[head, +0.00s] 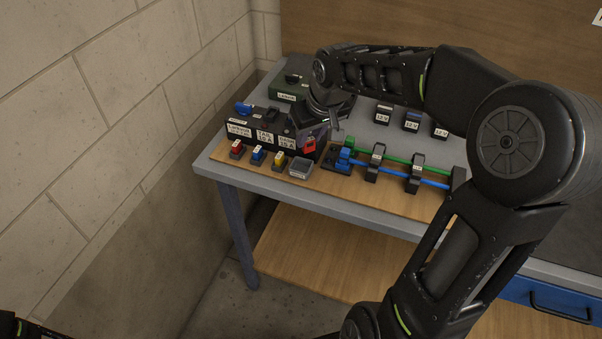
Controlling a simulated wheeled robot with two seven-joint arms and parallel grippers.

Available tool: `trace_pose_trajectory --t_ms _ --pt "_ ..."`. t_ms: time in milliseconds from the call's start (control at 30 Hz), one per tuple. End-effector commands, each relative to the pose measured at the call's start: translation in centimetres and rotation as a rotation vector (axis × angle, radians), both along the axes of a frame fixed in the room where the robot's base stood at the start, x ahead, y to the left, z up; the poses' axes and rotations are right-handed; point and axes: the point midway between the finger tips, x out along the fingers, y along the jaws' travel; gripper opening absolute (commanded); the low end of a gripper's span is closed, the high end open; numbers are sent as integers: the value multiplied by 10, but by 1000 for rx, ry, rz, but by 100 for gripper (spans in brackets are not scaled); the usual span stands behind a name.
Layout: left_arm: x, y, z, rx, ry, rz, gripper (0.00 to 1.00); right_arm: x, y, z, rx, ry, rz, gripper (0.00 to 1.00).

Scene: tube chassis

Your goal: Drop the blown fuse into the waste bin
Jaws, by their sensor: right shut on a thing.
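My right gripper (312,128) reaches down over the dark labelled blocks at the left of the bench. It is shut, and a small red piece (309,145) shows at its fingertips. I cannot tell for sure whether this is the blown fuse, as the gripper hides part of it.
Labelled dark blocks (240,129) stand behind the row. Green and blue tubes (430,181) run through black clips at right. Several 12 V blocks (383,114) stand behind. A wall is close on the left. My right arm covers much of the bench's right side.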

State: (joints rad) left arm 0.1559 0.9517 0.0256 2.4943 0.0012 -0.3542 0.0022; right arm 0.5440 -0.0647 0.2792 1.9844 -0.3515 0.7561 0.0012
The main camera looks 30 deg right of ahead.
Motion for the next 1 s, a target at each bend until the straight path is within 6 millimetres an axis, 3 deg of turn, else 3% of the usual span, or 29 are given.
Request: trace_pose_trajectory --t_ms 300,333,633,1000 --pt "0 0 -1 -1 -1 -1 36 0 0 -2 0 0 0 0" --pt "0 0 -1 -1 -1 -1 36 0 0 -2 0 0 0 27" --pt "0 0 -1 0 -1 -1 36 0 0 -2 0 0 0 51" --pt "0 0 -2 0 -1 -1 36 -2 0 3 -2 -1 0 51"
